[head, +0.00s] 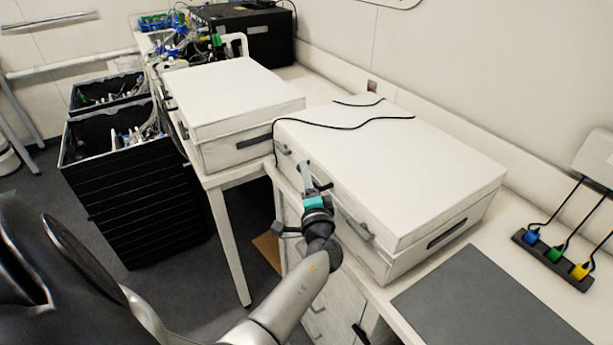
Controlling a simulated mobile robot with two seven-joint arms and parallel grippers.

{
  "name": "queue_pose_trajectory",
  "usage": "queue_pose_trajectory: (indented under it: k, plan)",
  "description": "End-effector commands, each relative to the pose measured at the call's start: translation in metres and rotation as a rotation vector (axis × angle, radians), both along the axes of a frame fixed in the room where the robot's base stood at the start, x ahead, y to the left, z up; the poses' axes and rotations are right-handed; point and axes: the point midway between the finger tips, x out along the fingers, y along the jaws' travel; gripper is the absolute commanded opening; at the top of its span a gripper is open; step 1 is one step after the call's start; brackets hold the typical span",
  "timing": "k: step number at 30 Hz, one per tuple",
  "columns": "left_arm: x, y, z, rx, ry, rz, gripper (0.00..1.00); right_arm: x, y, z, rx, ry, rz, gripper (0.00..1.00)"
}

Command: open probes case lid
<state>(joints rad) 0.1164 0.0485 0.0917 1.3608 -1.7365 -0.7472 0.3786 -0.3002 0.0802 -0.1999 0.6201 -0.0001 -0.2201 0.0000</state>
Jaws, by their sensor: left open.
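Two white cases with closed lids stand on the white counter; I cannot tell which one is the probes case. The nearer, larger case (395,165) has a dark side handle and latches along its front. The other case (233,105) stands behind it to the left. My left gripper (308,178) is at the front edge of the nearer case, by its front latches. It is open and nothing shows between its fingers. I cannot tell whether it touches the case. My arm hides part of the case's front. My right gripper is not in view.
A black cable (345,125) lies across the nearer lid. A grey mat (490,300) and a power strip (553,260) with coloured plugs are at the right. Black bins (130,190) stand on the floor at the left. A wall runs behind the counter.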

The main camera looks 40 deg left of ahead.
Motion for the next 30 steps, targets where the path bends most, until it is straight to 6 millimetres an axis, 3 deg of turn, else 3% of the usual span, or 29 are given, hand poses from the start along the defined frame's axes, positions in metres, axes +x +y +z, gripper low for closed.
queue_pose_trajectory:
  k: [2, 14, 30]
  plan:
    - [0.0000, 0.0000, 0.0002, 0.001, -0.001, 0.000, 0.45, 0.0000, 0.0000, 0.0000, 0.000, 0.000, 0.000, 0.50]
    - [-0.0002, -0.0003, 0.0003, 0.001, -0.001, 0.000, 0.00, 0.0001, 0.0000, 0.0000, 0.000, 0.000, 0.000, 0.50]
    - [-0.0002, -0.0005, 0.0002, 0.001, -0.001, 0.000, 0.00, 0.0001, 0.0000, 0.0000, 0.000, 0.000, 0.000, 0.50]
